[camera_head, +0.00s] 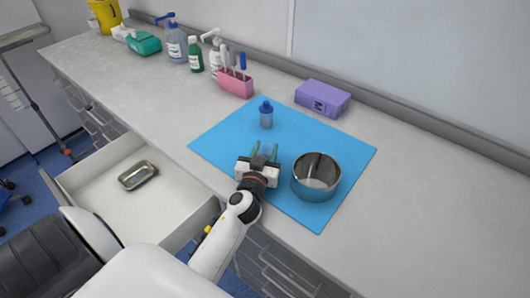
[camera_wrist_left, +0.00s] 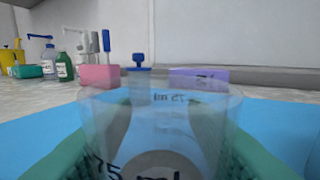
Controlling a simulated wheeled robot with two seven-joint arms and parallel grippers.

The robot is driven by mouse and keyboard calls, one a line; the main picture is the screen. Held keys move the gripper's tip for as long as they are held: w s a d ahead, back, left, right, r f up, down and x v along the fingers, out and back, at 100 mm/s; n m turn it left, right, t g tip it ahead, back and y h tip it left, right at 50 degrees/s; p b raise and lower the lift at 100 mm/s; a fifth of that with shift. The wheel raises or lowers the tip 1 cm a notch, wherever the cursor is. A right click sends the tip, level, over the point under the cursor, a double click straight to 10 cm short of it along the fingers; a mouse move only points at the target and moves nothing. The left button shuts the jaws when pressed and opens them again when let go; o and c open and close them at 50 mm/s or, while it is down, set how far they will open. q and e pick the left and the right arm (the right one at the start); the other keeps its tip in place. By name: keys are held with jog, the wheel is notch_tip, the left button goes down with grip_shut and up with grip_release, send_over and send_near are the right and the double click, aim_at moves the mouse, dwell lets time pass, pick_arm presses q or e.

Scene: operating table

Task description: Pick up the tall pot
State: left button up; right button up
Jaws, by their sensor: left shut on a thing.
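A clear pot (camera_wrist_left: 160,125) with ml markings fills the lower middle of the left wrist view. It is between the green fingers of my left gripper (camera_wrist_left: 160,150), which touch its two sides. In the head view, my left gripper (camera_head: 264,152) is over the blue mat, left of a steel pot (camera_head: 317,178). The clear pot can hardly be made out there. The steel pot is wide, open and upright. My left gripper is shut on the clear pot. I cannot tell whether the pot's base touches the mat. My right gripper is not in view.
The blue mat (camera_head: 222,140) also holds a small blue-capped bottle (camera_head: 266,115) behind the gripper. A purple box (camera_head: 322,98), a pink holder (camera_head: 236,84) and several bottles stand along the back. An open drawer (camera_head: 150,205) with a metal tray (camera_head: 138,176) is at left.

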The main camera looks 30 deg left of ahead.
pick_arm(q)
jog(key=shift+r+p, duration=0.55)
jog(key=shift+r, duration=1)
jog(key=shift+r+p, duration=0.55)
jog(key=shift+r, duration=2.6)
jog(key=w+d+f+m+h+p, duration=0.1)
jog(key=w+d+m+h+p, duration=0.1)
jog(key=h, duration=0.4)
jog(key=w+d+f+m+h+p, duration=0.1)
jog(key=w+d+m+h+p, duration=0.1)
jog(key=d+m+h, duration=0.4)
jog(key=shift+w+m+g+h+p, duration=0.4)
jog(key=shift+m+h+p, duration=0.1)
jog(key=shift+h+p, duration=0.35)
jog(key=shift+s+d, duration=0.1)
jog(key=shift+d, duration=0.1)
jog(key=shift+s+d+r+m+g+y+b, duration=0.1)
jog(key=shift+s+d+r+m+y+b, duration=0.15)
jog(key=shift+d+m, duration=0.85)
jog(key=shift+s+d+r+m+g+y, duration=0.1)
jog(key=shift+s+d+m+y, duration=0.35)
jog(key=shift+m, duration=1.2)
jog(key=shift+s+d+r+m+g+h+b, duration=0.1)
jog(key=shift+s+d+m+b, duration=0.05)
jog(key=shift+d+m, duration=1.05)
